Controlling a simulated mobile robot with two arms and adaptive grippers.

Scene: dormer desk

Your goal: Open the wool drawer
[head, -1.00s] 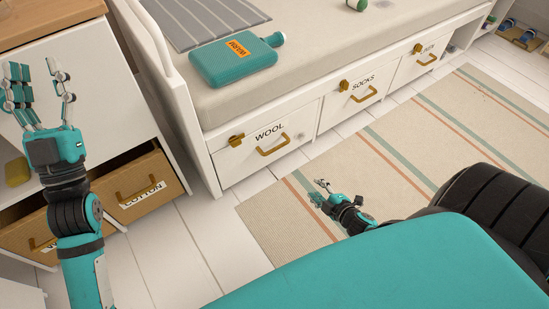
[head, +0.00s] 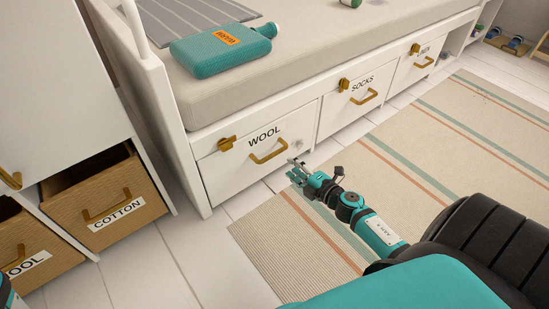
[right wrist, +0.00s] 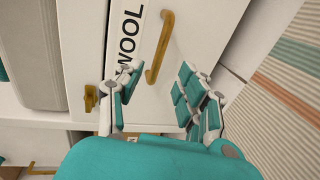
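The white wool drawer (head: 232,179) sits under the bed and looks shut, with a "WOOL" label and a brass handle (head: 268,151). A brass latch (head: 227,144) is at its upper left corner. My right gripper (head: 296,168) is in front of the drawer's right part, just right of and below the handle, fingers spread and empty. In the right wrist view, the handle (right wrist: 160,48) lies ahead between the open fingers (right wrist: 157,72); I see no clear contact. The latch (right wrist: 91,98) is left of the fingers there. My left gripper is out of view.
The socks drawer (head: 345,108) and another drawer are to the right. A teal bottle (head: 215,54) lies on the bed. A cardboard cotton bin (head: 110,190) and another wool bin (head: 35,262) stand at left. The rug (head: 270,240) and floor before the drawers are clear.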

